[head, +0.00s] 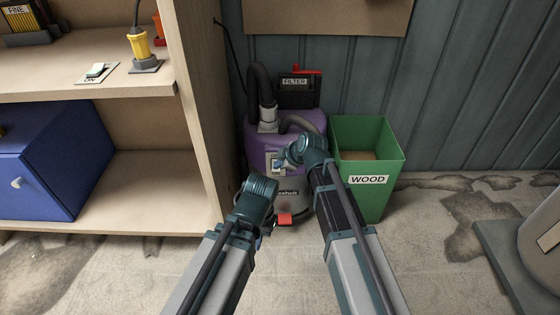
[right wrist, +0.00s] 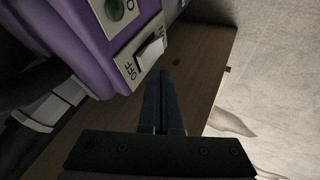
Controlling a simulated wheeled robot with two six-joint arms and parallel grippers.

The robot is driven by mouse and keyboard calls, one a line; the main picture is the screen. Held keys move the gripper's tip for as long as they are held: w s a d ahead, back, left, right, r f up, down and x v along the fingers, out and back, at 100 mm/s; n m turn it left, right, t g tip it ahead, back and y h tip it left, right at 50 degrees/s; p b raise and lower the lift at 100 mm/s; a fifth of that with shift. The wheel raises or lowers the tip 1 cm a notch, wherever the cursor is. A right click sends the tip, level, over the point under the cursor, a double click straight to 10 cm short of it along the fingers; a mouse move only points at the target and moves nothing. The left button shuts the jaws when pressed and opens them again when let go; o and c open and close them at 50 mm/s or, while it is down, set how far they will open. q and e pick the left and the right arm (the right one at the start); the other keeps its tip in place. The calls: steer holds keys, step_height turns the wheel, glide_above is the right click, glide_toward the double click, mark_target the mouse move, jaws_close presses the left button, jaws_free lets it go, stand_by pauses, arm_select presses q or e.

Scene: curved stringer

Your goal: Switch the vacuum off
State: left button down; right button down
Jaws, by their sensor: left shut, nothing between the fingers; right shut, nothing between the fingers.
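The purple and grey vacuum (head: 255,135) stands on the floor against the back wall. Its front carries a pale switch plate (head: 274,161). In the right wrist view a white rocker switch (right wrist: 150,54) sits on that plate, with "OFF" lettering beside it and a round green lamp (right wrist: 115,9) further along. I cannot tell for sure which way the rocker is tipped. My right gripper (head: 283,162) is shut and empty, its fingertips (right wrist: 164,74) close to the rocker; contact is unclear. My left gripper (head: 262,238) is shut and empty, low in front of the vacuum, its fingertips partly hidden.
A green bin (head: 386,188) labelled "WOOD" stands right of the vacuum. A wooden shelf unit (head: 190,90) stands left, with another switch (head: 97,71) on its shelf and a blue cabinet (head: 60,160) below. A red part (head: 284,219) shows low at the vacuum's front.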

steer(key=p+v, duration=0.9)
steer(key=v, duration=0.2)
steer(key=shift+w+a+r, duration=0.2)
steer(key=shift+a+r, duration=0.05)
steer(key=s+d+f+m+g+h, duration=0.1)
steer(key=s+f+m+g+h, duration=0.15)
steer(key=s+m, duration=0.6)
steer(key=s+d+f+m+g+h, duration=0.2)
steer(key=s+m+g+h, duration=0.2)
steer(key=s, duration=0.9)
step_height(320, 180, up, 34)
steer(key=p, duration=3.3)
steer(key=shift+w+a+f+p, duration=0.15)
steer(key=shift+a+f+p, duration=0.1)
steer(key=shift+p, duration=0.1)
